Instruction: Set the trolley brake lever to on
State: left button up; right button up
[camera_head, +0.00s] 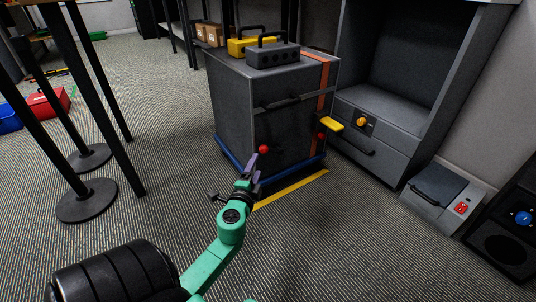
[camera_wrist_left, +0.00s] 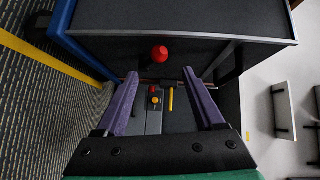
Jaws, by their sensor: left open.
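The trolley (camera_head: 235,105) is a dark grey box on a blue base, with a vertical orange stripe. A red ball knob (camera_head: 263,149) sits low on its near face; it looks like the lever's end, but its on or off setting cannot be read. My left gripper (camera_head: 252,168), with purple fingers, is open and empty just below and in front of this knob. In the left wrist view the red knob (camera_wrist_left: 159,54) lies just beyond and between the open fingertips (camera_wrist_left: 160,76), apparently not touched. A second red knob (camera_head: 321,137) is at the trolley's right side.
A yellow handle (camera_head: 332,124) sticks out by the trolley's right edge. A grey cabinet (camera_head: 392,148) stands close on the right. Yellow and grey boxes (camera_head: 272,56) with handles sit on the trolley. Black table legs (camera_head: 92,120) stand left. The carpet (camera_head: 165,175) between is clear.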

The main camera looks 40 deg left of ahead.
aim_at(263, 151)
pick_arm(q)
jog(key=b+x, duration=0.1)
jog(key=x, duration=0.8)
jog(key=shift+w+a+f+b, duration=0.15)
jog(key=shift+w+a+b, duration=0.1)
jog(key=shift+w+b, duration=0.1)
grip_shut()
jog(key=shift+d, duration=0.1)
dwell(0.6)
